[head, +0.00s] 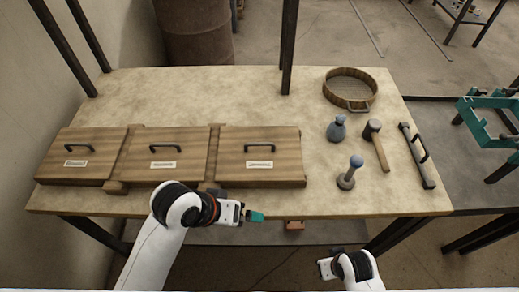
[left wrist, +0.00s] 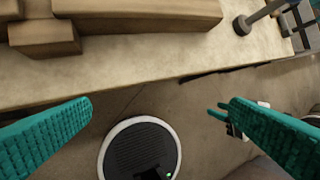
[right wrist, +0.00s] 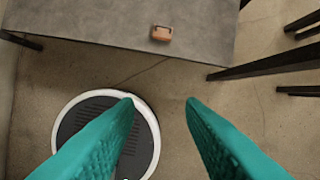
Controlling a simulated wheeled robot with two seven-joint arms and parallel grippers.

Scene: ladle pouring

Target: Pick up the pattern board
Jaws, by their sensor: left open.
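Three wooden boards lie in a row on the table, left (head: 80,145), middle (head: 165,143) and right (head: 262,150), each with a dark handle and a white label. The labels are too small to read, so I cannot tell which is the pattern board. Wooden blocks show between them. My left gripper (head: 252,215) is at the table's front edge below the right board, apart from it. The left wrist view shows its fingers (left wrist: 160,103) wide apart and empty. My right gripper (right wrist: 160,101) is open and empty, over the floor in front of the table.
At the table's right are a round wooden ring (head: 350,88), a blue-grey bottle-like item (head: 337,128), a mallet (head: 376,140), a blue-knobbed tool (head: 350,172) and a dark handled bar (head: 416,155). Table (head: 230,100) behind the boards is bare. An orange item (right wrist: 161,34) sits on a lower shelf.

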